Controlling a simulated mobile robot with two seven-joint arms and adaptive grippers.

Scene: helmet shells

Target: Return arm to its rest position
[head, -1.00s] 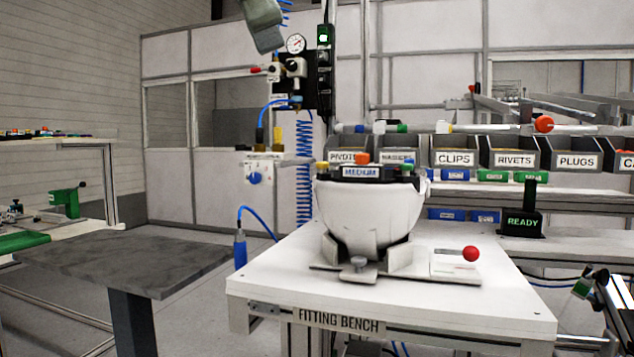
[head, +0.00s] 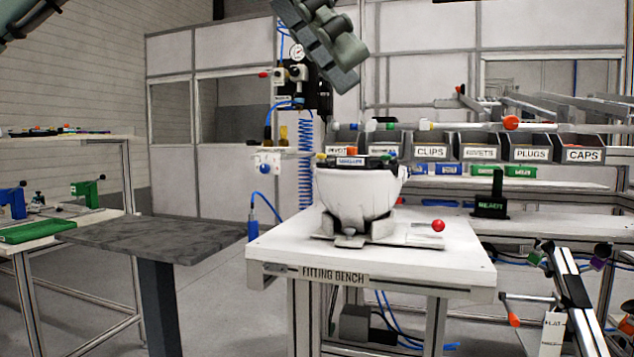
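My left gripper (head: 322,45) is a grey-green, lumpy shape that hangs into the top of the head view, cut off by the upper edge. It is in the air, above and apart from the helmet shell in the picture. I cannot make out a gap between its fingers, and I see nothing held. A dark part of my own body shows at the top left corner. My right gripper is not in view. The white helmet shell (head: 345,197) sits bowl-like, opening up, in a fixture on the fitting bench (head: 440,268). A dark insert with a blue label lies in its top.
A red-knobbed lever (head: 438,226) stands on the bench beside the shell. A grey-topped table (head: 160,238) is at left. Labelled bins (head: 430,148) and a dark READY sign (head: 490,205) stand behind. A slanted metal frame (head: 575,300) is at lower right. Open floor shows between tables.

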